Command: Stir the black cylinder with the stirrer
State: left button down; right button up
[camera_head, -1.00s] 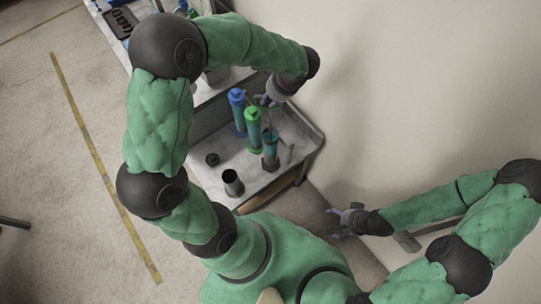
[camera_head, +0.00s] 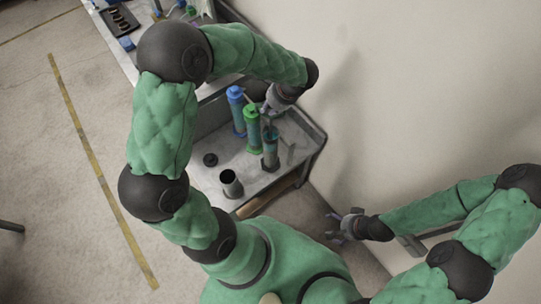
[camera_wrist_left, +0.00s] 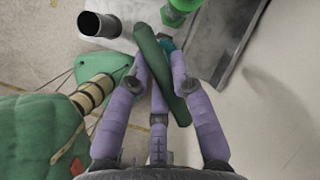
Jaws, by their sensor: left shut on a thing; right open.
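My left gripper (camera_head: 268,104) is over the far right part of the cart tray, above a grey container with a teal inside (camera_head: 270,150). In the left wrist view its purple fingers (camera_wrist_left: 157,75) are shut on a dark green rod, the stirrer (camera_wrist_left: 160,70). The stirrer's lower end is hard to make out, so I cannot tell whether it is inside the container. The open black cylinder (camera_head: 231,185) stands upright at the tray's near left; it also shows in the left wrist view (camera_wrist_left: 98,26). My right gripper (camera_head: 341,227) is open and empty, right of the cart.
A blue-capped tube (camera_head: 237,112) and a green-capped tube (camera_head: 252,130) stand upright left of the container. A small black lid (camera_head: 210,160) lies on the tray (camera_head: 292,172). The tray has a raised rim, with a wall to the right.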

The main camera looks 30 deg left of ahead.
pick_arm(q)
notch_tip(320, 180, down, 6)
jog(key=b, duration=0.4)
jog(key=shift+f+b, duration=0.25)
jog(key=shift+b, duration=0.1)
jog(key=shift+r, duration=0.2)
notch_tip(320, 180, up, 7)
jog(key=p, duration=0.5)
jog(key=shift+r+p, duration=0.15)
jog(key=shift+p, duration=0.25)
notch_tip(320, 180, up, 6)
jog(key=p, duration=0.5)
jog(key=shift+r, duration=0.25)
notch_tip(320, 180, up, 8)
jog(key=f+p, duration=0.1)
jog(key=p, duration=0.5)
send_over(271, 118)
jog(key=shift+a+r, duration=0.25)
jog(key=shift+a, duration=0.05)
jog(key=shift+r, duration=0.1)
